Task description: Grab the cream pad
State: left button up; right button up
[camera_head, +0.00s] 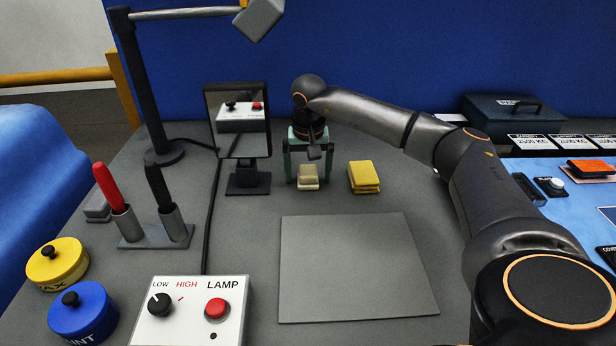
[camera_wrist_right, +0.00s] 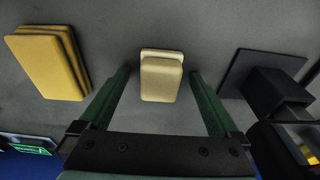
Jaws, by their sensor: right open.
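The cream pad (camera_head: 308,172) is a small pale block on the grey table, left of the yellow pad. My right gripper (camera_head: 309,178) is above it with its green fingers open, one on each side. In the right wrist view the cream pad (camera_wrist_right: 161,78) lies between the tips of the open fingers (camera_wrist_right: 160,82), with gaps on both sides. It looks like a stack of two layers. My left gripper is not in view.
A yellow pad (camera_head: 364,177) lies close to the right. A mirror on a stand (camera_head: 239,122) is close on the left. A flat grey plate (camera_head: 357,268) lies in front. A lamp control box (camera_head: 191,312), pen holder (camera_head: 156,232) and yellow and blue pots (camera_head: 83,313) stand left.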

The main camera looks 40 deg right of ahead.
jog(key=shift+c, duration=0.2)
jog(key=c, duration=1.4)
jog(key=shift+r, duration=0.1)
